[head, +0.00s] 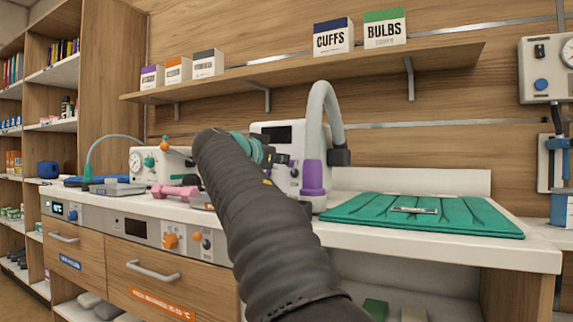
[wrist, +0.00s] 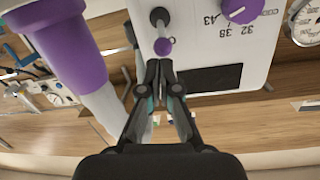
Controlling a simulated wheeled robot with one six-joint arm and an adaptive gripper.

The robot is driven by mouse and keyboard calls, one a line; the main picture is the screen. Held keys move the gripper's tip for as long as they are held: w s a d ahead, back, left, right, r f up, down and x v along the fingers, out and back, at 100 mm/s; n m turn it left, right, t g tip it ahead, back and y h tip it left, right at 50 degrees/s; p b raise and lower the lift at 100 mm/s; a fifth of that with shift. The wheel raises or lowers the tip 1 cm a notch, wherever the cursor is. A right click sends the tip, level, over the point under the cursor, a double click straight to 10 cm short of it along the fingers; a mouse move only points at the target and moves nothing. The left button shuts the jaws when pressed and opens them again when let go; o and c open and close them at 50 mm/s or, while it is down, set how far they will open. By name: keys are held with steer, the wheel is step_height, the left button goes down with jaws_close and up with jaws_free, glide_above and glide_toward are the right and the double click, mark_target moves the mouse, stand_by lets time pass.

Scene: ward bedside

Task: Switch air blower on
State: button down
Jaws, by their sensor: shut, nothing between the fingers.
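The white unit with a grey hose, which looks like the air blower (head: 268,128), stands on the counter; my arm partly hides it. In the wrist view its white front panel (wrist: 203,50) appears upside down, with a purple dial (wrist: 242,9) and a dark display. A small lever switch (wrist: 163,46) with a purple tip sticks out of a black base on the panel. My gripper (wrist: 161,64) is shut and empty, its fingertips right at the lever's tip; I cannot tell whether they touch. My gripper (head: 281,159) also shows in front of the unit in the head view.
The grey hose (head: 323,97) and its purple nozzle (head: 312,178) stand close beside my gripper. A green mat (head: 425,215) lies to the right. Pink dumbbells (head: 176,191) and another white device (head: 150,163) are to the left. A shelf with boxes hangs above.

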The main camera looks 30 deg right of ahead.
mark_target(297, 157)
steer(key=v, duration=0.7)
steer(key=shift+f, duration=0.45)
steer(key=shift+d, duration=0.1)
steer(key=shift+g+y, duration=0.4)
steer(key=shift+y, duration=0.3)
steer(key=r+p, duration=0.2)
steer(key=p, duration=0.1)
steer(key=w+d+r+p, duration=0.1)
steer(key=p, duration=0.1)
steer(key=shift+r, duration=0.4)
steer(key=shift+d+f, duration=0.1)
steer(key=shift+d, duration=0.05)
steer(key=p+x, duration=0.1)
steer(key=x, duration=0.8)
steer(key=shift+w+d, duration=0.15)
steer(key=shift+d, duration=0.2)
